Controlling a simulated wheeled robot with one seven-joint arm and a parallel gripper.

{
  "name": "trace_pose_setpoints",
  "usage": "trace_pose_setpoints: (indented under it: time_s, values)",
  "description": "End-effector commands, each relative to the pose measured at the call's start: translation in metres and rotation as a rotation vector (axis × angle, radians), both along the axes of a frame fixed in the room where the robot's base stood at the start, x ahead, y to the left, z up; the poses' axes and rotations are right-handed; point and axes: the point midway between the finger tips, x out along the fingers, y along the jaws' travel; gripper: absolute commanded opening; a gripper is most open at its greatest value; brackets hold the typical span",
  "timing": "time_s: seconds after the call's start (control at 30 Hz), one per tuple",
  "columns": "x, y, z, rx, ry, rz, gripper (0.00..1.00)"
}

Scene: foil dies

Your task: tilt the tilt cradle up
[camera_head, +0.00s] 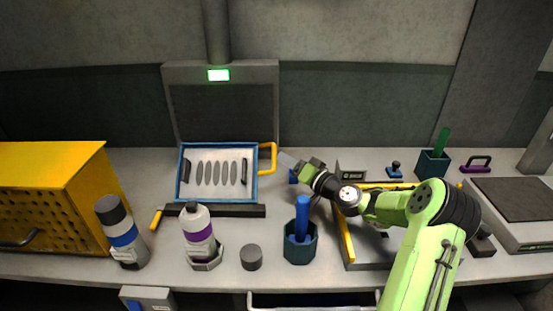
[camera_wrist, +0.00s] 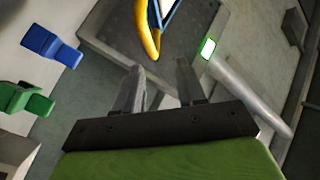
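The tilt cradle (camera_head: 254,185) is a blue-framed tray with a white panel and dark oval slots. It leans back on the bench, with its yellow handle (camera_head: 273,158) on its right side. In the wrist view, the yellow handle (camera_wrist: 148,38) and part of the blue frame (camera_wrist: 169,18) show at the top, beyond the fingertips. My gripper (camera_head: 284,158) is just right of the handle in the head view. Its two grey fingers (camera_wrist: 158,66) are apart with nothing between them. No contact with the handle is visible.
A dark bar (camera_head: 225,211) lies along the cradle's front. A grey panel with a green light (camera_head: 218,75) stands behind it. A white bottle (camera_head: 198,237), grey puck (camera_head: 251,257) and dark cup (camera_head: 300,250) stand in front. A yellow perforated box (camera_head: 65,200) is at left.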

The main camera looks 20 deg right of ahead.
Motion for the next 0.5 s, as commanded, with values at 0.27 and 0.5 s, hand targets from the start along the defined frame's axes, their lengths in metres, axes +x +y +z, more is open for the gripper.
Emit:
trace_pose_setpoints:
  time_s: [0.27, 0.5]
  values:
    - [0.047, 0.016, -0.018, -0.002, -0.003, 0.002, 0.4]
    - [0.071, 0.023, -0.018, -0.002, 0.0, -0.001, 0.4]
